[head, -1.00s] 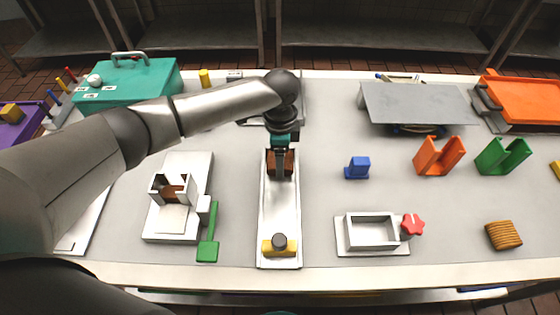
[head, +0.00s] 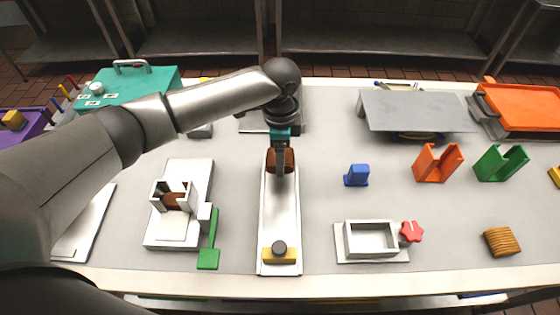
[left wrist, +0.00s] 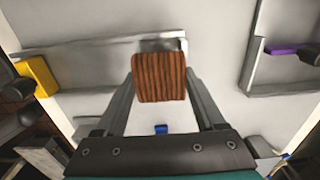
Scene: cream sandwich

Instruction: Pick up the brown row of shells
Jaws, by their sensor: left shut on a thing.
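The brown row of shells (left wrist: 159,78) is a ridged block between the fingertips of my left gripper (left wrist: 160,90) in the left wrist view. In the head view the brown row (head: 289,160) is at the far end of a long white tray (head: 282,215), partly hidden behind the fingers. My left gripper (head: 280,170) points down and is shut on the row. Any gap between the row and the tray is hard to judge. My right gripper is not in view.
A yellow block with a dark knob (head: 280,252) sits at the tray's near end. A white fixture (head: 170,232) and a green-handled tool (head: 209,245) lie left. A blue piece (head: 357,175) and a white box mould (head: 372,239) stand right. Bare table surrounds the tray.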

